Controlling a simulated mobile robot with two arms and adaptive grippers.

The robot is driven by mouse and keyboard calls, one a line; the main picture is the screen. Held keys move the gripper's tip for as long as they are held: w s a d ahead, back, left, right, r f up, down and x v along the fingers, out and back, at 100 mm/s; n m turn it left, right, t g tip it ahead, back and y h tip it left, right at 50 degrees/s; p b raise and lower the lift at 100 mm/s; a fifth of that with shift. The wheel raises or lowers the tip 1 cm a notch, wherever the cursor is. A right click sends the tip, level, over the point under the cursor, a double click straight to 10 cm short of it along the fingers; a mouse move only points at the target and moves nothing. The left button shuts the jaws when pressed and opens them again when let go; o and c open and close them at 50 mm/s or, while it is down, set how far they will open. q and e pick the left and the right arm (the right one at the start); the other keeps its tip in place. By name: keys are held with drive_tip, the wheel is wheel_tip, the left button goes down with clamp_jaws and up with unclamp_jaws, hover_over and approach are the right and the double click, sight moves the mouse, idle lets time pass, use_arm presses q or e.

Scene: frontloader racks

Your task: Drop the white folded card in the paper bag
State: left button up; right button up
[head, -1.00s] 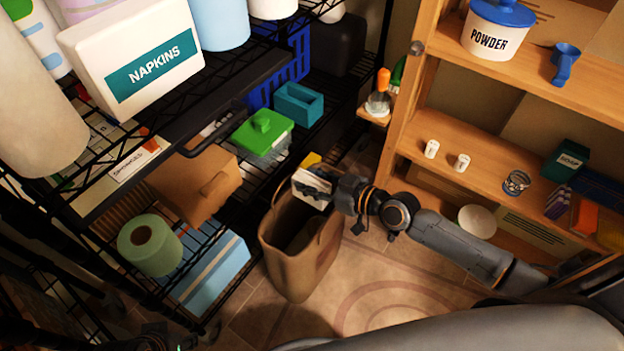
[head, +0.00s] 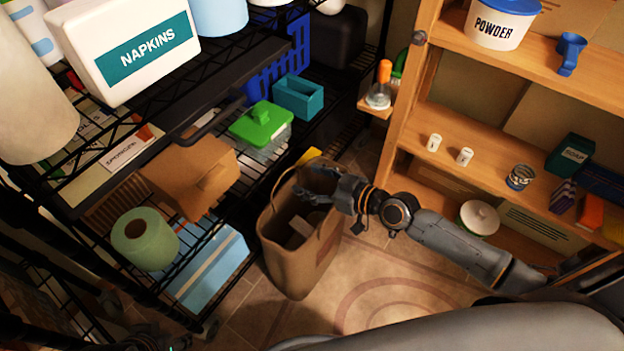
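The brown paper bag (head: 318,262) stands open on the floor between the wire rack and the wooden shelf. The white folded card (head: 301,227) shows as a pale shape inside the bag, partly in shadow and below the rim. My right gripper (head: 308,196) is over the bag's mouth, its fingers apart and empty, with the card below it and apart from it. Part of my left arm shows dark at the bottom left edge, but its fingers cannot be made out.
The black wire rack at left holds a napkins box (head: 135,45), a cardboard box (head: 190,175), a green paper roll (head: 145,240) and a green-lidded container (head: 262,125). The wooden shelf (head: 480,150) stands at right. Floor is clear in front of the bag.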

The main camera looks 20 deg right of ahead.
drive_tip(key=v, duration=1.2)
idle(0.5)
